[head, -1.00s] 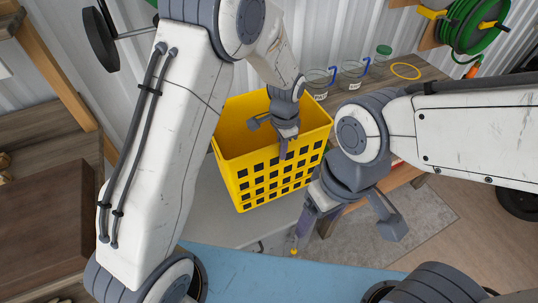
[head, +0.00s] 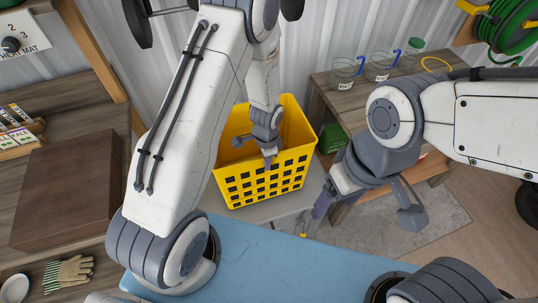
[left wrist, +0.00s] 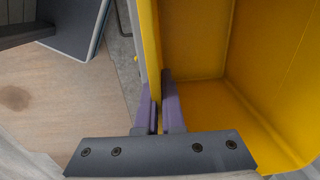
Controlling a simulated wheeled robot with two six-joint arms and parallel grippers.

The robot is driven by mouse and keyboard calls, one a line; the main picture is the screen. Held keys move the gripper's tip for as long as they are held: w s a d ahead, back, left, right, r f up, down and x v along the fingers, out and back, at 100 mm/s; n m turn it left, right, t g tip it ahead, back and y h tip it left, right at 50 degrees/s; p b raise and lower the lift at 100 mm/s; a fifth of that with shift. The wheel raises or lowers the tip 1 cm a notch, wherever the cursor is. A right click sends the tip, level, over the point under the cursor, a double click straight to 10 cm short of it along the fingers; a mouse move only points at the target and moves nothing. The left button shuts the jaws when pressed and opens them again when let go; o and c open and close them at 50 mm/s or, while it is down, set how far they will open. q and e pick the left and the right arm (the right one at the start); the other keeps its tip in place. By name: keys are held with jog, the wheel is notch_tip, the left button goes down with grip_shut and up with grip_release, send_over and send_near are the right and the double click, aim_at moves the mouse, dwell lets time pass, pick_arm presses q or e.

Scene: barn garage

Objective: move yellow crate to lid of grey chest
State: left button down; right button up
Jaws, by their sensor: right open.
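The yellow crate (head: 268,180), an open-topped bin with square holes, is upright in the middle of the head view. My left gripper (head: 255,150) is at its near wall. In the left wrist view its two purple fingers (left wrist: 159,115) are close together with the crate's wall between them. A light grey flat surface (head: 312,190), possibly the grey chest's lid, shows below and beside the crate. I cannot tell whether the crate touches it. My right gripper (head: 364,208) is open and empty to the right of the crate, its fingers wide apart.
A wooden bench with glass jars (head: 343,72) stands behind right, with a green hose reel (head: 510,25) above it. At left is a wooden worktop with a brown box (head: 65,190) and gloves (head: 68,272). Clear floor and a grey rug (head: 425,225) lie at right.

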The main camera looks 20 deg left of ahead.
pick_arm(q)
jog(key=shift+w+f, duration=0.15)
jog(key=shift+f, duration=0.6)
jog(key=c, duration=1)
grip_release()
jog(key=shift+c, duration=0.2)
notch_tip(320, 180, up, 12)
jog(key=b, duration=0.1)
jog(key=s+d+r+n, duration=0.1)
jog(key=s+d+r, duration=0.2)
jog(key=s+r, duration=0.2)
jog(key=s+d+r+n, duration=0.1)
jog(key=s+d+r, duration=0.2)
jog(key=s, duration=0.6)
jog(key=s+d+r+n+h, duration=0.1)
jog(key=s+d+r+n, duration=0.1)
jog(key=s+r, duration=0.5)
jog(key=shift+s+d, duration=0.25)
jog(key=shift+d, duration=0.2)
jog(key=shift+r, duration=0.1)
